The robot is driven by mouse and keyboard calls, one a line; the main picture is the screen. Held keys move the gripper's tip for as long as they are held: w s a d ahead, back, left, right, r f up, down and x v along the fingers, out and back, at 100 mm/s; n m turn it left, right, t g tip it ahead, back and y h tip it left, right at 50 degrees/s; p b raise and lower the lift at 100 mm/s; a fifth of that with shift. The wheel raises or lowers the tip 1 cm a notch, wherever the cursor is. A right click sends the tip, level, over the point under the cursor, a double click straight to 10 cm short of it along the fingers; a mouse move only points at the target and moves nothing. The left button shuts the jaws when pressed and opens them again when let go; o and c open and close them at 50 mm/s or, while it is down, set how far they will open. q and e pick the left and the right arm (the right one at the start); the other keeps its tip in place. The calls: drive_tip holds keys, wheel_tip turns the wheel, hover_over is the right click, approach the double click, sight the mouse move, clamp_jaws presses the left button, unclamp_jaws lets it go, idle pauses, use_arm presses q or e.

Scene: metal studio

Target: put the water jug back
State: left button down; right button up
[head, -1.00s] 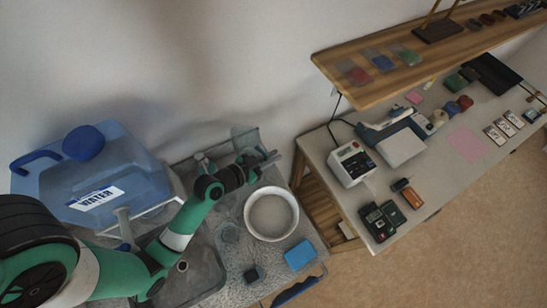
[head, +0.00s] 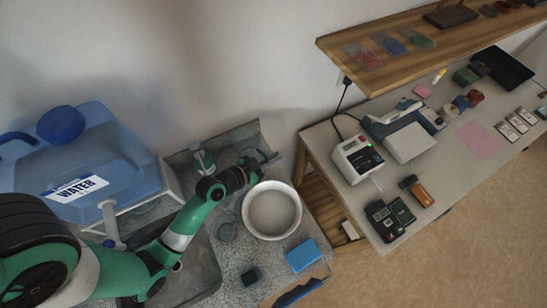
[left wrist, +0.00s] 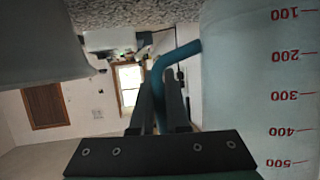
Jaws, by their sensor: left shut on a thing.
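My left gripper (head: 262,162) is shut on the blue-teal handle (left wrist: 178,54) of a clear measuring jug (left wrist: 255,85). In the left wrist view the jug fills the right side, with red marks from 100 to 500 that appear upside down. My two fingertips (left wrist: 162,88) lie around the handle. In the head view the jug is hard to make out behind my gripper, by the counter's back panel. A large blue container (head: 85,155) labelled WATER stands at the left. My right gripper is not in view.
A white bowl (head: 272,234) sits on the grey speckled counter (head: 232,262), just below my left gripper in the picture. A blue sponge (head: 303,256) and a small dark block (head: 250,276) lie near the front. A sink is under my forearm. A workbench (head: 430,170) with devices stands right.

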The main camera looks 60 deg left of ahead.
use_arm(q)
drive_tip(key=shift+f+b, duration=0.55)
drive_tip(key=shift+b, duration=0.05)
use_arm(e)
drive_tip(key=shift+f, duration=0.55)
use_arm(q)
drive_tip(key=c, duration=0.8)
unclamp_jaws()
drive_tip(key=shift+c, duration=0.2)
